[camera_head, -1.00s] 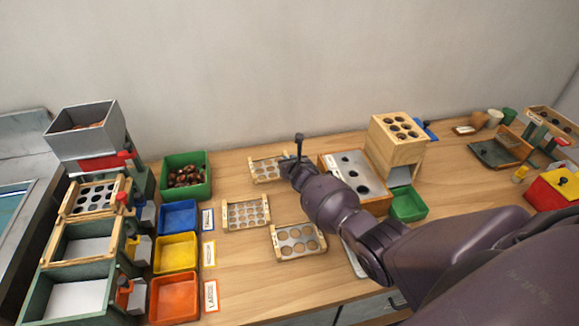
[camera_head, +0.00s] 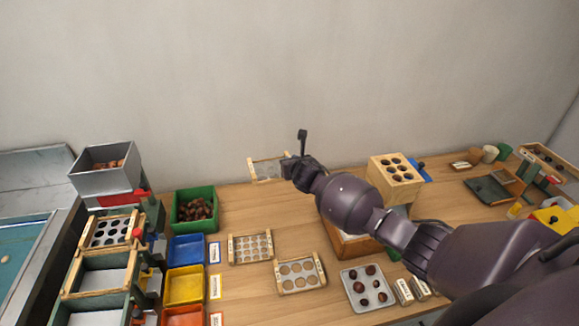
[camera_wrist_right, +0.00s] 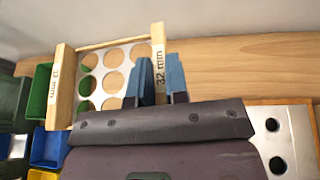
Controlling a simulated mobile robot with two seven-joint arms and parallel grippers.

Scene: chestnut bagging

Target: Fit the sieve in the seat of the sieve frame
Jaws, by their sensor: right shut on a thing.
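My right gripper (camera_wrist_right: 160,82) is shut on the wooden side bar of a sieve (camera_wrist_right: 112,75); the bar reads "32 mm". In the head view the gripper (camera_head: 293,166) holds this sieve (camera_head: 268,169) raised at the table's back edge, partly against the wall. The sieve frame (camera_head: 80,254) stands at the far left, clear of the held sieve. A plate with dark holes (camera_head: 111,232) sits in its upper tier, below a grey hopper (camera_head: 104,169). I cannot tell which tier is the seat. My left gripper is not in view.
Two other sieves, one small-holed (camera_head: 250,247) and one large-holed (camera_head: 300,274), lie on the table. A green chestnut box (camera_head: 195,228), blue bin (camera_head: 187,250) and yellow bin (camera_head: 185,286) stand beside the frame. A chestnut tray (camera_head: 367,288) and a wooden block with holes (camera_head: 396,178) are to the right.

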